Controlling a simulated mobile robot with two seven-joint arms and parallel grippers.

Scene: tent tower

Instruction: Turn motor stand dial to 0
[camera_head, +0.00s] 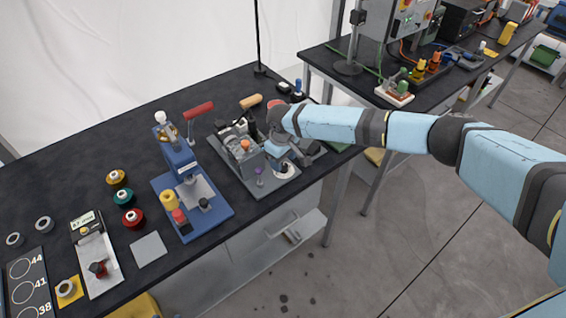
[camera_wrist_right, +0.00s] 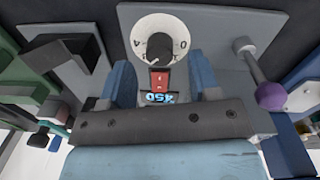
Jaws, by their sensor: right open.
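The motor stand (camera_head: 246,181) is a grey plate with a grey and black machine on the black bench in the head view. Its white dial (camera_head: 284,169) sits at the plate's right corner, just below my right gripper (camera_head: 287,154). In the right wrist view the dial (camera_wrist_right: 152,22) shows a black knob (camera_wrist_right: 159,46) and a 0 at its right side. The blue fingers of my right gripper (camera_wrist_right: 161,78) are apart, one on each side below the dial, with nothing between them touching. Contact with the knob does not show. My left gripper is out of view.
A purple-knobbed lever (camera_wrist_right: 271,96) stands right of the dial in the wrist view. A blue press (camera_head: 183,170) with a red handle stands left of the stand in the head view. A second bench (camera_head: 335,65) is behind my right arm.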

